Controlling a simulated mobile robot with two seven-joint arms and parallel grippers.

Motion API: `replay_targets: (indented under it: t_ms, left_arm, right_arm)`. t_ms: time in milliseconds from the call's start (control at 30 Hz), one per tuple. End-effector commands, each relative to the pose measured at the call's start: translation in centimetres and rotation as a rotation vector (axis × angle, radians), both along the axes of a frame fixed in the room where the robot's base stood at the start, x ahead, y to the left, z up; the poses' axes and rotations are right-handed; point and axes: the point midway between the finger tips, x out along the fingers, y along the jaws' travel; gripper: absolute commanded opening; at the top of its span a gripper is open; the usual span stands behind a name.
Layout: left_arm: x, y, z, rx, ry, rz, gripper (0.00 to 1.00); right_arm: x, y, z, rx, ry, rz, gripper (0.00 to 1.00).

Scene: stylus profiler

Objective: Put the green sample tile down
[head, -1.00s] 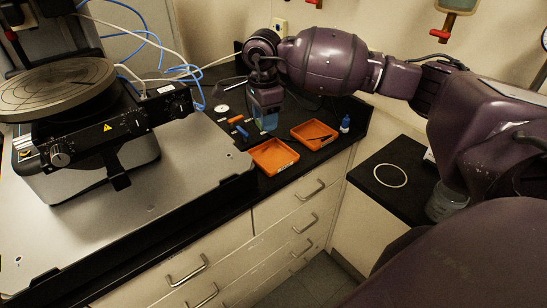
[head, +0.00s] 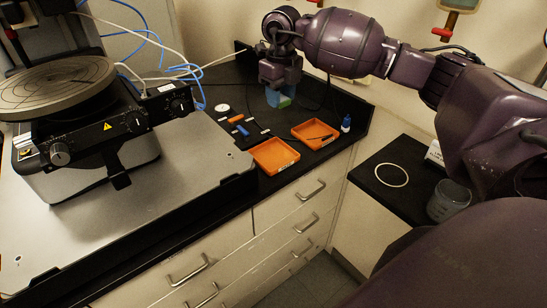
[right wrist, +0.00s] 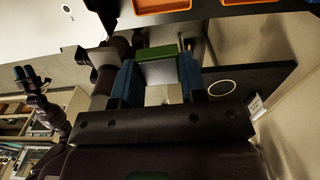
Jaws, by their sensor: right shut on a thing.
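My right gripper (head: 281,100) is in the head view, above the black bench behind the two orange trays. Its blue fingers are shut on the green sample tile (head: 285,103), a small part of which shows at the fingertips. In the right wrist view the tile (right wrist: 157,52) spans the gap between the two blue fingers. I cannot tell whether the tile touches the bench. What looks like my left gripper (right wrist: 27,72) shows small at the left of the right wrist view, its jaws too small to read.
The front orange tray (head: 291,156) looks empty; the rear one (head: 330,137) holds a dark, thin tool. A blue-capped bottle (head: 346,124) stands right of them. Small orange and blue tools (head: 242,130) lie left. The profiler (head: 95,150) fills the left side.

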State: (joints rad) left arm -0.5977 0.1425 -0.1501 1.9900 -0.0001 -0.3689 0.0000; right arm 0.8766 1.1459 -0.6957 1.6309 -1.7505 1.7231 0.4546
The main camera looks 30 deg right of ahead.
Motion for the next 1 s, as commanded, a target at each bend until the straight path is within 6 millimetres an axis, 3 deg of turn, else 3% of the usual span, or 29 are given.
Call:
replay_targets:
  t_ms: [133, 267, 800, 1000]
  left_arm:
    - [-0.2, 0.0, -0.1, 0.001, 0.003, 0.001, 0.43]
    - [-0.4, 0.1, 0.0, 0.000, 0.006, 0.002, 0.43]
    - [-0.2, 0.1, 1.1, 0.000, 0.001, 0.001, 0.43]
    - [0.0, 0.0, 1.3, 0.000, -0.003, 0.001, 0.43]
  right_arm:
    - [0.0, -0.2, -0.2, 0.001, 0.001, -0.040, 0.00]
    - [0.0, -0.2, -1.8, 0.001, 0.004, -0.047, 0.00]
    - [0.0, -0.1, -13.3, 0.002, 0.003, -0.045, 0.00]
    - [0.0, -0.2, -15.4, 0.001, 0.001, -0.045, 0.00]
